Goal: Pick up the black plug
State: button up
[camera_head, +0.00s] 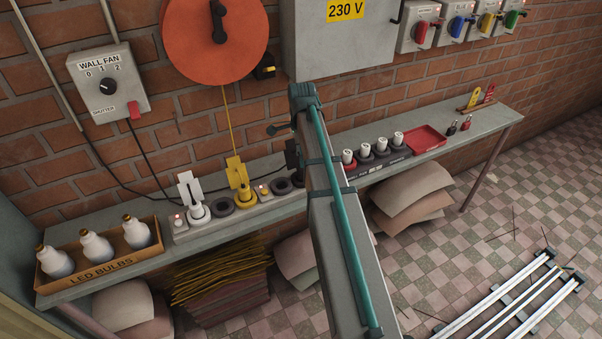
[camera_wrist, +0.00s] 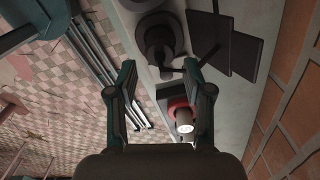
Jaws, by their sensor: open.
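The black plug (camera_wrist: 160,38) is a dark round body in a dark socket on the pale strip, at the top middle of the wrist view. Dark flat plates (camera_wrist: 222,45) show beside it. In the head view only a dark part of the black plug (camera_head: 293,155) shows at the strip's right end; my arm hides the rest. My gripper (camera_wrist: 160,66) is open. Its two fingers point toward the plug, and nothing is seen held between them. How far the fingertips are above the plug is hard to tell. The gripper is mostly hidden in the head view.
A white plug (camera_head: 197,210) and a yellow plug (camera_head: 240,185) stand on the strip to the left. Several white fuses (camera_head: 365,150) stand in a block to the right, near a red tray (camera_head: 425,139). A box of LED bulbs (camera_head: 100,271) and the brick wall bound the bench.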

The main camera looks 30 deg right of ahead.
aim_at(301, 169)
jog(key=shift+f+p, duration=1)
jog(key=shift+f, duration=2.25)
jog(key=shift+c, duration=0.2)
jog(key=c, duration=0.9)
jog(key=shift+r, duration=0.2)
